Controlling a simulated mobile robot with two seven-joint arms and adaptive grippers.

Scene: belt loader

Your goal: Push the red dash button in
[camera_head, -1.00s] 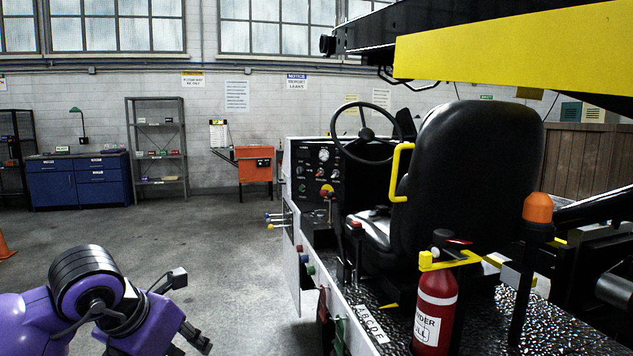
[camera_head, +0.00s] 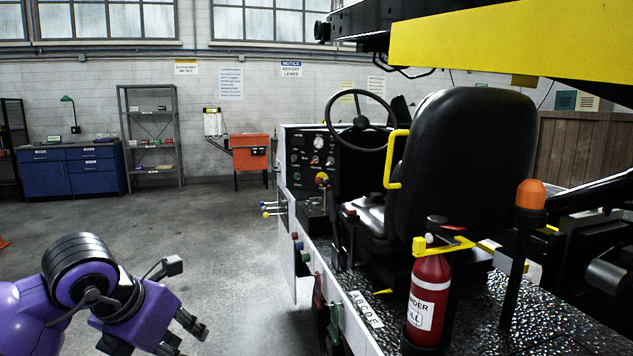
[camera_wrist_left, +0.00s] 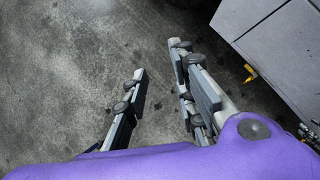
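The red dash button (camera_head: 321,178) looks like a red knob on a yellow round base, low on the black dash panel (camera_head: 308,160) of the loader, left of the seat. It is small in the head view and I cannot tell how far in it sits. My left gripper (camera_head: 188,335) is at the lower left of the head view, over the floor, well apart from the dash. In the left wrist view its two fingers (camera_wrist_left: 160,62) are spread with bare floor between them, so it is open and empty. My right gripper is in neither view.
The steering wheel (camera_head: 361,125) and seat (camera_head: 465,180) stand right of the button. A fire extinguisher (camera_head: 428,300) stands on the deck. The floor (camera_head: 215,235) left of the loader is clear.

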